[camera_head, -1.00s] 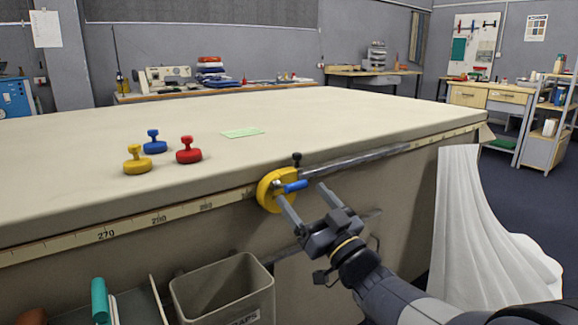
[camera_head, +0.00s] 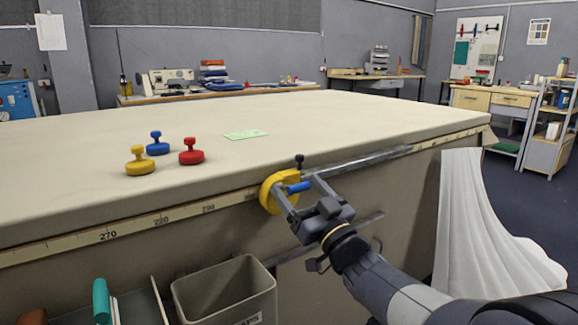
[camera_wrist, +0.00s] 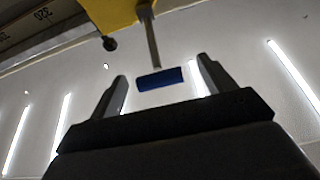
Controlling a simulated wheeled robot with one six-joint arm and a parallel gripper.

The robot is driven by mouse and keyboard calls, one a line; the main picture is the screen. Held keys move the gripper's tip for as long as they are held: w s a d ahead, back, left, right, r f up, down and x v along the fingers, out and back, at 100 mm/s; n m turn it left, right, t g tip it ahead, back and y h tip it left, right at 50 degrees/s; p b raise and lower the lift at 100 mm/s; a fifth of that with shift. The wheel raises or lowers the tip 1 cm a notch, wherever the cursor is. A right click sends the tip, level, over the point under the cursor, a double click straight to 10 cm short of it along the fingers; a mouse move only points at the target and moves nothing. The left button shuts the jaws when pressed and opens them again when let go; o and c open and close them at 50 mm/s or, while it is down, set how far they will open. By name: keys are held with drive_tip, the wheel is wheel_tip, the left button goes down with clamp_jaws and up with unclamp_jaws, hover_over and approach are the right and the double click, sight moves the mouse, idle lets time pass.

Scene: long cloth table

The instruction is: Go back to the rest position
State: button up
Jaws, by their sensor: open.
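My gripper (camera_head: 292,193) is open at the front edge of the long cloth table (camera_head: 330,115). Its fingers stand on either side of the blue handle (camera_head: 299,187) of a yellow round device (camera_head: 270,192) mounted at the table edge. In the wrist view, the blue handle (camera_wrist: 160,78) hangs on a thin rod between the open fingertips (camera_wrist: 163,75), with gaps on both sides. The yellow body (camera_wrist: 105,12) is at the top of that view.
Yellow (camera_head: 140,161), blue (camera_head: 157,144) and red (camera_head: 191,152) knobbed weights stand on the table by a green card (camera_head: 245,134). A grey bin (camera_head: 225,290) is below the edge. White cloth (camera_head: 475,230) hangs at right. A metal rail (camera_head: 365,160) runs along the edge.

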drive_tip(key=p+v, duration=0.1)
drive_tip(key=v, duration=0.9)
drive_tip(key=b+x, duration=0.1)
drive_tip(key=x, duration=0.8)
drive_tip(key=shift+w+a+r, duration=0.1)
drive_tip(key=shift+w+a, duration=0.15)
drive_tip(key=shift+w, duration=0.1)
drive_tip(key=r+p, duration=0.1)
drive_tip(key=w+r+p, duration=0.1)
drive_tip(key=a+r+p, duration=0.1)
drive_tip(key=shift+w+a+r, duration=0.1)
drive_tip(key=shift+w+r, duration=0.2)
drive_tip(key=shift+w, duration=0.1)
drive_tip(key=shift+w+a+r+p, duration=0.3)
drive_tip(key=shift+w+r+p, duration=0.15)
drive_tip(key=shift+p, duration=0.45)
drive_tip(key=shift+w+a+r+p, duration=0.15)
drive_tip(key=shift+w+p, duration=0.1)
drive_tip(key=shift+p, duration=0.1)
